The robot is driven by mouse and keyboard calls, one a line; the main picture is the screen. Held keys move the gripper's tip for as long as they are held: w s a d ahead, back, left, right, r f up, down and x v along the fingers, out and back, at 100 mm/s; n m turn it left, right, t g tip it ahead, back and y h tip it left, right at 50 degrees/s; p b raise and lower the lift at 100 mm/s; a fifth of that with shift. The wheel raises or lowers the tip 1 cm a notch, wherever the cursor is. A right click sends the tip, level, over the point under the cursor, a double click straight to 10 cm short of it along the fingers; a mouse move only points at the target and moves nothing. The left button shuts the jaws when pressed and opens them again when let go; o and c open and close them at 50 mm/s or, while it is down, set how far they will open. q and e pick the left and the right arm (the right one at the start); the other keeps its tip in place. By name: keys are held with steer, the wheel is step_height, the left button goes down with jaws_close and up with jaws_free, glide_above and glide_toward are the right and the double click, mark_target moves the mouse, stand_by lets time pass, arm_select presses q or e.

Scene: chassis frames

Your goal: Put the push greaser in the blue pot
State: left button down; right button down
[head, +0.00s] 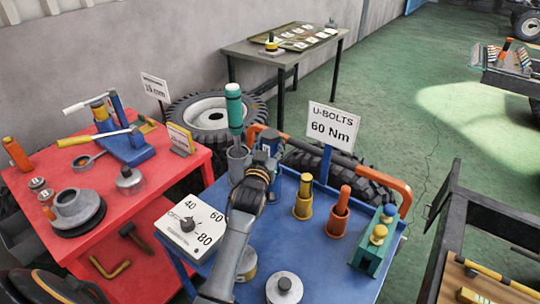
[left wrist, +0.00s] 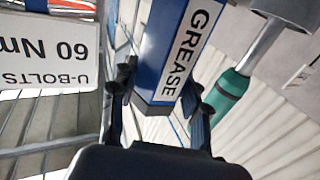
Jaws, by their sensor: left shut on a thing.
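A blue body with a white GREASE label, which I take as the push greaser (left wrist: 163,50), is between my left gripper's fingers in the left wrist view. In the head view the greaser (head: 270,141) shows just beyond my left gripper (head: 262,164), which is shut on it above the blue table. A blue shape (head: 289,184), perhaps the blue pot, stands right beside the gripper, partly hidden by it. I cannot tell whether the greaser touches it. My right gripper is not in view.
A grey pot (head: 238,166) with a green-handled tool (head: 234,106) stands close left of the gripper. Yellow (head: 302,207) and orange (head: 337,222) pots, also holding tools, stand to the right. The U-BOLTS sign (head: 332,126) rises behind. A white dial box (head: 188,226) is at front left.

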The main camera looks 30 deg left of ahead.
mark_target(270, 155)
arm_select(q)
steer(key=shift+f, duration=0.55)
step_height(270, 155, down, 2)
steer(key=shift+f, duration=0.55)
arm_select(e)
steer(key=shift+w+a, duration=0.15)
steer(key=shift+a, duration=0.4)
arm_select(q)
steer(key=c, duration=0.7)
jaws_free()
steer(key=shift+f, duration=0.15)
steer(key=shift+o, duration=0.2)
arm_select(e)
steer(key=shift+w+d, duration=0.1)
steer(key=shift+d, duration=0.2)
